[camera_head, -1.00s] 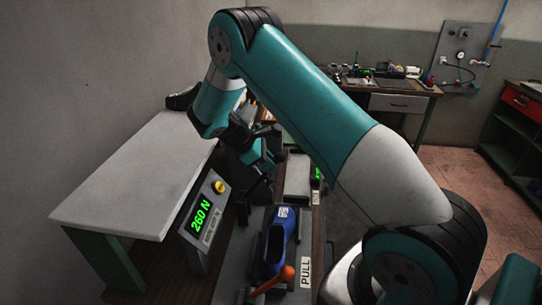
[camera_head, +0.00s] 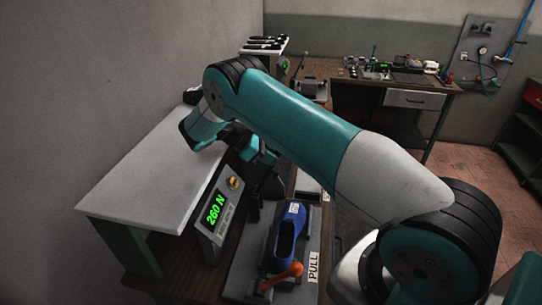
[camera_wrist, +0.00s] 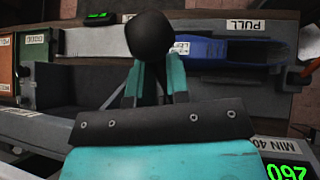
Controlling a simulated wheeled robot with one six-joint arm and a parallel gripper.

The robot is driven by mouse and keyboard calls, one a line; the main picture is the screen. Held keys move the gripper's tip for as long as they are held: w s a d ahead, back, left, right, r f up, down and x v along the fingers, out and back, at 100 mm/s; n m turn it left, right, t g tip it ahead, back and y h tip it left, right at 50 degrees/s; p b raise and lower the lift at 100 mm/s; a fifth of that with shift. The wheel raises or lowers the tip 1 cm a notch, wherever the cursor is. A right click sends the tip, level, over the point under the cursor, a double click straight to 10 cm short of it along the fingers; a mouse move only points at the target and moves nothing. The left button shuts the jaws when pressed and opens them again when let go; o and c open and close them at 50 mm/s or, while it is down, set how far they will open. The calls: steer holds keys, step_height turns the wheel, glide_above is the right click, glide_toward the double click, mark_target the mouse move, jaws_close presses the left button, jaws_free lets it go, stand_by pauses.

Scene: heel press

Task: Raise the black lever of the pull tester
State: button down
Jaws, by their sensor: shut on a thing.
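The black lever shows its round black knob (camera_wrist: 150,36) at the top middle of the wrist view. My gripper (camera_wrist: 154,78) is shut on the lever just below the knob, one teal finger on each side. In the head view my gripper (camera_head: 262,160) is low behind the grey display box, partly hidden by my arm, and the lever there is hard to make out. The pull tester's base (camera_head: 245,270) carries a blue shoe (camera_head: 287,230), which also shows in the wrist view (camera_wrist: 228,52). The display (camera_head: 214,210) reads 260 N.
An orange-handled lever (camera_head: 285,275) stands at the shoe's near end, beside a PULL label (camera_head: 313,266). A pale bench top (camera_head: 150,185) lies left of the tester. A yellow knob (camera_head: 234,183) sits on the display box. A workbench (camera_head: 395,90) stands at the back.

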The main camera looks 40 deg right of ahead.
steer(key=shift+w+a, duration=0.1)
steer(key=c, duration=1.1)
jaws_free()
